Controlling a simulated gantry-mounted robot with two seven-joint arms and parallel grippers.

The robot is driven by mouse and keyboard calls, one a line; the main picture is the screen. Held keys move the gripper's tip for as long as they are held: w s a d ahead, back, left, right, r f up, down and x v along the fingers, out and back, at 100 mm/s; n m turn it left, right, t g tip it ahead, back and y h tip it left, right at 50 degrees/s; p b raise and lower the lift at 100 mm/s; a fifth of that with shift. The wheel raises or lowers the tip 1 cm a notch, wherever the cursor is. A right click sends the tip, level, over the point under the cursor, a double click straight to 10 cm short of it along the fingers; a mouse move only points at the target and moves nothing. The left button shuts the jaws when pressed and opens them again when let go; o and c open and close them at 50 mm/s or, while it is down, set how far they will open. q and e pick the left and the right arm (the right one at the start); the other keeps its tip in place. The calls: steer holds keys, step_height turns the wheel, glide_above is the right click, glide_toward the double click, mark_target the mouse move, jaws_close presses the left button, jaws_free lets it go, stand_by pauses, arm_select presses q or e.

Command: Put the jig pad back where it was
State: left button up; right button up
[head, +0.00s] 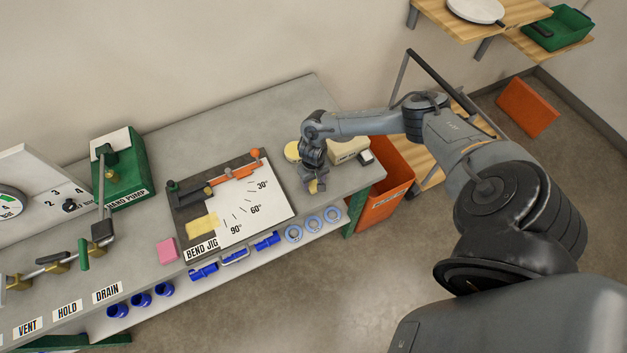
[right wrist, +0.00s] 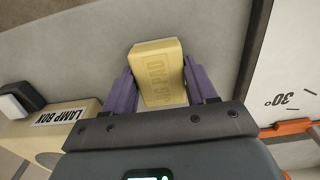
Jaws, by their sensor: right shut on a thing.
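In the head view only a small yellow bit of the pad (head: 314,186) shows below the gripper. They are over the bench right of the bend jig (head: 262,205), a board with angle marks. A yellow patch (head: 202,225) shows at the jig's lower left; I cannot tell whether it is flat. My left gripper is not in view.
A pink block (head: 167,250) lies left of the jig. An orange bar (head: 235,172) crosses the jig's back. Blue fittings (head: 203,272) line the bench's front.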

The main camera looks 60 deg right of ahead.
steer(key=shift+f, duration=0.25)
steer(key=o, duration=1)
steer(key=shift+c, duration=0.2)
steer(key=shift+r, duration=0.1)
